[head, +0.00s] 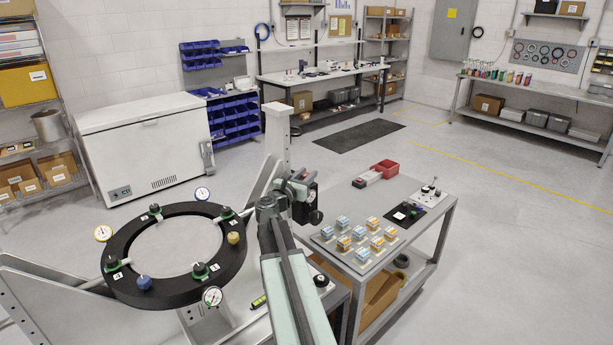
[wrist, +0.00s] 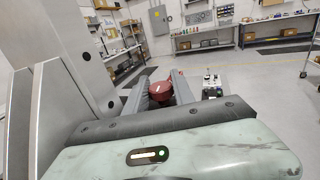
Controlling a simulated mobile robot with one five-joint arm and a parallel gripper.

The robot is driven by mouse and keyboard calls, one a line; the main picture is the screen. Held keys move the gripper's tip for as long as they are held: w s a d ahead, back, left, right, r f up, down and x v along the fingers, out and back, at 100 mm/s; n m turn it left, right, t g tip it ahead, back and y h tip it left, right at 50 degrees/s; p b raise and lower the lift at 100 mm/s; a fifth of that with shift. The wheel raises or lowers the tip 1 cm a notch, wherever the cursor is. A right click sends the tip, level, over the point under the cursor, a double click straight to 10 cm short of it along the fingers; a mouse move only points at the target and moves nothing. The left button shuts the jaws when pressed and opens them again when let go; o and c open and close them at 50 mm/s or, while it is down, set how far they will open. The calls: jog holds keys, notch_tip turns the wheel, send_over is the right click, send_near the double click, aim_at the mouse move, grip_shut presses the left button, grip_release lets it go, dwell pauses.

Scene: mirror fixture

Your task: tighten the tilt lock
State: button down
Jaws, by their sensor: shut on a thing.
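A dark red round knob (wrist: 160,88), which I take to be the tilt lock, shows between the fingers of my gripper (wrist: 160,94) in the wrist view. The fingers are shut on its sides. In the head view my gripper (head: 301,186) is at the upright post right of the ring, and a small red part shows there; the arm hides most of the grip. The black mirror ring (head: 118,278) lies to the left, with several numbered knobs and white dial gauges around it. How tight the lock is cannot be seen.
The white post (head: 278,135) rises close to my gripper. Open floor lies beyond, before a white chest freezer (head: 145,145) and benches.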

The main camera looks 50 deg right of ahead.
jog(key=c, duration=1.1)
grip_release()
jog(key=shift+o, duration=0.2)
jog(key=shift+a, duration=0.1)
jog(key=v, duration=0.8)
jog(key=shift+r, duration=0.1)
